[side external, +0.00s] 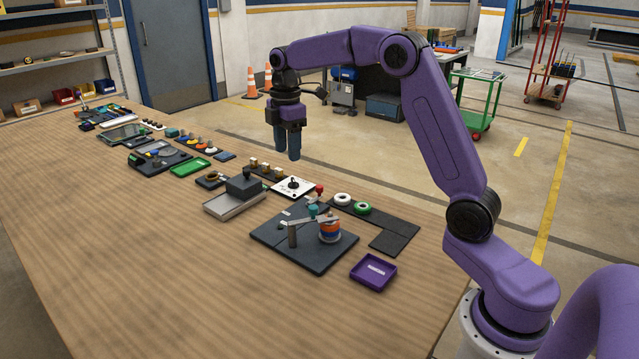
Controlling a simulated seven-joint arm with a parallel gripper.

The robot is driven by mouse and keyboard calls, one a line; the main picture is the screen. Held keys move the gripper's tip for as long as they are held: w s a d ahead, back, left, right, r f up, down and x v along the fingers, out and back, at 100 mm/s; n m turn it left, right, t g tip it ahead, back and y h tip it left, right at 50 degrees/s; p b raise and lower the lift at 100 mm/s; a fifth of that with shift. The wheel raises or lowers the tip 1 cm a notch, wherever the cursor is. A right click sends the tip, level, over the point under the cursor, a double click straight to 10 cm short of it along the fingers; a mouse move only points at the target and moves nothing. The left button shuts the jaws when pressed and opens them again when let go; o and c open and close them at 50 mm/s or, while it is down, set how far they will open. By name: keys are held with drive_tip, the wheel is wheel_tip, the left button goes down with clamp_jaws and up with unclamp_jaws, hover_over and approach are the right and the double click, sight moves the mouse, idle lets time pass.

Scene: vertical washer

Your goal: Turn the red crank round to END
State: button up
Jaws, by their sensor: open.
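My gripper (287,155) hangs with its dark fingers pointing down, above the far side of the bench. It is open, and I see nothing between its fingers. A small red knob (319,189) stands upright at the back edge of the dark board, right of a white plate (294,187) with a black part on it. It may be the grip of the red crank; its arm and any END mark are too small to make out. My gripper is above and left of it in the picture, apart from it.
A dark board (275,243) carries a grey post, a teal knob (313,210) and an orange-and-blue stack (330,230). White and green rings (362,208) sit to its right. A purple tray (373,272) lies in front. The near left bench (130,270) is clear.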

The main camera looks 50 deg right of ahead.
drive_tip(key=w+d, duration=0.3)
drive_tip(key=d, duration=0.4)
approach(319, 186)
drive_tip(key=shift+n, duration=0.4)
wheel_tip(319, 186, down, 9)
drive_tip(key=shift+s+r, duration=0.1)
drive_tip(key=shift+r, duration=0.05)
clamp_jaws()
